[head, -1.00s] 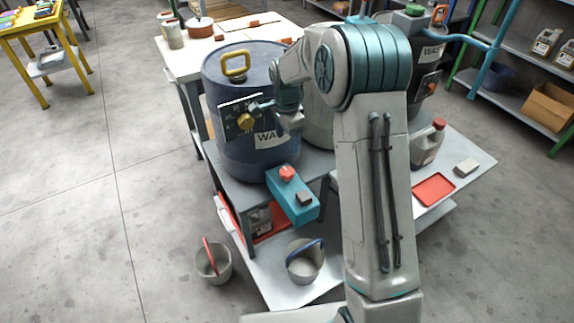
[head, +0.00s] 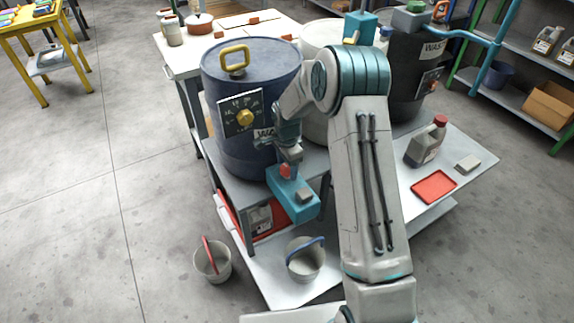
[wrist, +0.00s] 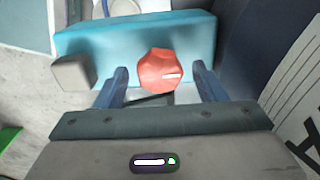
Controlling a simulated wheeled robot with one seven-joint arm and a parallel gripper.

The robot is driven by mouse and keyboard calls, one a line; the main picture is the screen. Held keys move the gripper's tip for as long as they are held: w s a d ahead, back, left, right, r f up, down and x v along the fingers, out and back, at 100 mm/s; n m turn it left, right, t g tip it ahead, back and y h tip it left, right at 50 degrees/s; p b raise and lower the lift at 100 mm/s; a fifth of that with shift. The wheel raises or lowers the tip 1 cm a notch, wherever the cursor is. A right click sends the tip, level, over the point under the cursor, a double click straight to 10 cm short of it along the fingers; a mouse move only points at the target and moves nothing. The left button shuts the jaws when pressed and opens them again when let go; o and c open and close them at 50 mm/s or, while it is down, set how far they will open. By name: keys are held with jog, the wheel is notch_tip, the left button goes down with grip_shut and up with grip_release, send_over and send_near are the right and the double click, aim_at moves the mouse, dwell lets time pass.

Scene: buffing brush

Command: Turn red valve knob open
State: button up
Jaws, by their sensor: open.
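The red valve knob (head: 286,170) sits on the teal box (head: 302,210) in front of the blue drum. My gripper (wrist: 160,80) is open, with one finger on the left and one on the right of the knob. Gaps show between the knob and both fingers. In the head view my gripper (head: 287,158) is right above the knob and partly hides it. How deep the fingers reach beside the knob I cannot tell.
A grey block (wrist: 73,72) is on the teal box left of the knob in the wrist view. The blue drum (head: 235,140) with a yellow dial (head: 246,118) stands close behind. Two buckets (head: 212,262) (head: 305,260) are below, and a red tray (head: 434,187) lies to the right.

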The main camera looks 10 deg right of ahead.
jog(key=c, duration=1)
jog(key=shift+o, duration=0.2)
jog(key=shift+n, duration=0.4)
jog(key=n, duration=0.3)
jog(key=shift+n, duration=0.3)
jog(key=n, duration=0.4)
jog(key=shift+n, duration=0.3)
jog(key=n, duration=0.4)
jog(key=shift+n, duration=2.5)
